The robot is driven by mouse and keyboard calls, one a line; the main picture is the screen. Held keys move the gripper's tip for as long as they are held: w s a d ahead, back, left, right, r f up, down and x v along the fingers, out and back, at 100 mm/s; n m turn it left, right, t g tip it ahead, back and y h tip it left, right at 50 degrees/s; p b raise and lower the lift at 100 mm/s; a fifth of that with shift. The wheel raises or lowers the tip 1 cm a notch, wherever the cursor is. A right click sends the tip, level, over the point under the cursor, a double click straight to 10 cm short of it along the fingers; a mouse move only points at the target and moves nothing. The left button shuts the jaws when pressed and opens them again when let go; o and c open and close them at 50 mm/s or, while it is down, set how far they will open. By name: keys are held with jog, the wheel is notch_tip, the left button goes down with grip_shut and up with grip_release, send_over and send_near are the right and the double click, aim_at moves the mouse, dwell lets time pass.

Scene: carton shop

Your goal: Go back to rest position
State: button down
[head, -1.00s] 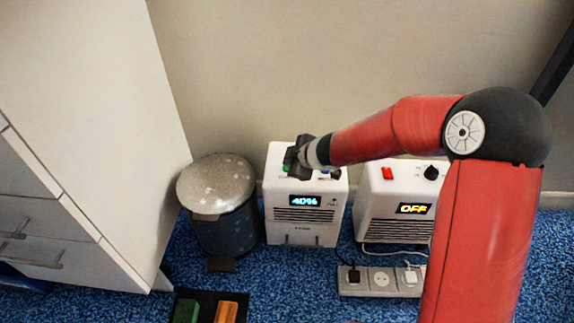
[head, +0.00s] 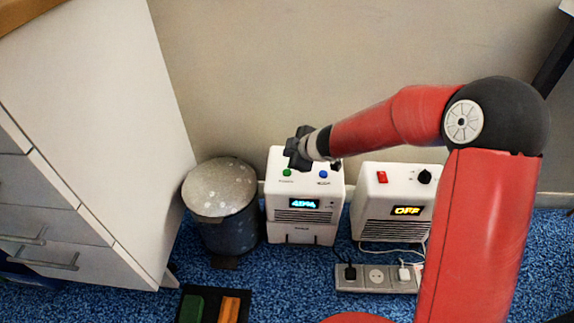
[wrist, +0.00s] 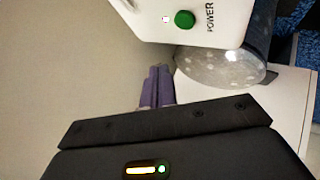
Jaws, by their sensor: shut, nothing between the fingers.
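My gripper (head: 293,149) is at the end of my red arm, above the back of a white box-shaped device (head: 277,185) in the head view. In the wrist view its fingers (wrist: 157,88) are together with nothing between them. The device has a green button (head: 287,173), a blue button (head: 323,174) and a lit display (head: 304,203) that seems to read about 40%. In the wrist view the green button (wrist: 185,19), marked POWER, is apart from the fingers.
A second white device (head: 372,215) reads OFF. A power strip (head: 376,290) with plugs lies in front of it. A lidded bin (head: 230,235) stands left, beside a white drawer cabinet (head: 110,130). A dark tray (head: 216,312) holds green and orange blocks. The wall is behind.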

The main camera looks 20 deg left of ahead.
jog(key=shift+r, duration=0.35)
jog(key=d+r+m+t+h+p, duration=0.25)
jog(key=d+r+m+h, duration=0.25)
jog(key=d+r, duration=0.7)
jog(key=s+d+r+m+h+p, duration=0.1)
jog(key=s+d+r+m+h, duration=0.2)
jog(key=d, duration=0.4)
jog(key=s+d+r+m+h, duration=0.1)
jog(key=s+d+r+m, duration=0.3)
jog(key=d, duration=0.4)
jog(key=s+d+r+m+g+p, duration=0.1)
jog(key=s+d+r+m, duration=0.1)
jog(key=s, duration=0.8)
jog(key=s+d+r+m+g+y+p, duration=0.1)
jog(key=s+d+m, duration=0.3)
jog(key=s, duration=0.6)
jog(key=shift+s+r+m, duration=0.35)
jog(key=shift+r+m, duration=0.3)
jog(key=shift+m, duration=0.35)
jog(key=shift+d, duration=0.1)
